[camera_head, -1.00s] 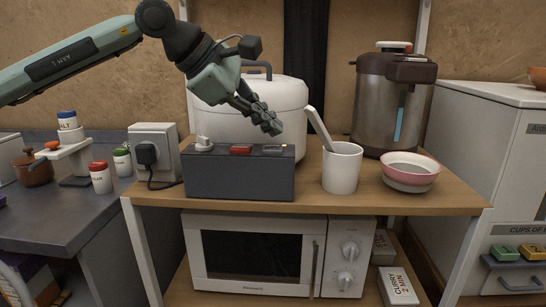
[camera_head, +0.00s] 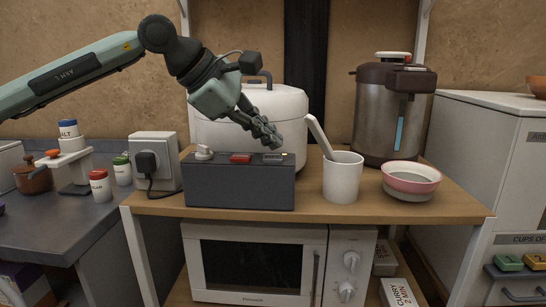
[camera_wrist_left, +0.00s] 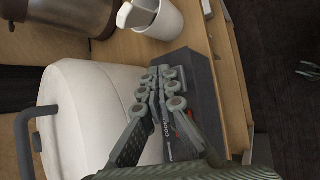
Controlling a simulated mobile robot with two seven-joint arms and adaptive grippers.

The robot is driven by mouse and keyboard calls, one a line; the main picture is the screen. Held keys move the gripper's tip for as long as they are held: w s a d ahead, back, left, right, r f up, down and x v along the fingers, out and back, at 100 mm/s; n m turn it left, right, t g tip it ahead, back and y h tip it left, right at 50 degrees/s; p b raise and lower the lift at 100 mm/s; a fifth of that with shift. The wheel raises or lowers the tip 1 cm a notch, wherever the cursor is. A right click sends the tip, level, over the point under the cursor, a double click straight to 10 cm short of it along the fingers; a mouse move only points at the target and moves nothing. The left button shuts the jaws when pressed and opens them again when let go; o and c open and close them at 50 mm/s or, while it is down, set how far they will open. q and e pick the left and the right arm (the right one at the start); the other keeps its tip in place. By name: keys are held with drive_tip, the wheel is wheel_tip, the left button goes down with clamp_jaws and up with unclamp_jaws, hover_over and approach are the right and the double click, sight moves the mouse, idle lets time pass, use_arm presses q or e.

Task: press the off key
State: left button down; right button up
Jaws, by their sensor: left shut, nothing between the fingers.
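A dark grey box (camera_head: 240,188) stands on the wooden shelf in front of the white rice cooker. Its top carries a white knob (camera_head: 204,153) at the left, a red key (camera_head: 240,159) in the middle and a dark key (camera_head: 273,158) at the right. I cannot read which key is marked off. My left gripper (camera_head: 270,141) is shut and empty, its tips just above the dark key, seemingly not touching. In the left wrist view the shut fingers (camera_wrist_left: 170,88) hide much of the box top, with part of the red key (camera_wrist_left: 186,125) showing beside them. My right gripper is not in view.
The white rice cooker (camera_head: 287,110) stands close behind the box. A white mug (camera_head: 342,180) with a utensil and a pink-rimmed bowl (camera_head: 411,183) stand to the right. A plug and socket block (camera_head: 153,145) is at the left. A microwave (camera_head: 255,265) sits below.

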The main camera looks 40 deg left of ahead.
sight(269, 158)
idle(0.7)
use_arm(q)
drive_tip(key=shift+f+b, duration=0.4)
drive_tip(key=shift+b, duration=0.05)
drive_tip(key=shift+f+b, duration=0.4)
drive_tip(key=shift+f, duration=0.05)
idle(0.5)
drive_tip(key=shift+r, duration=0.1)
drive_tip(key=shift+r+p, duration=0.65)
drive_tip(key=shift+r, duration=0.1)
wheel_tip(269, 158, up, 5)
drive_tip(key=p, duration=0.4)
idle(1.0)
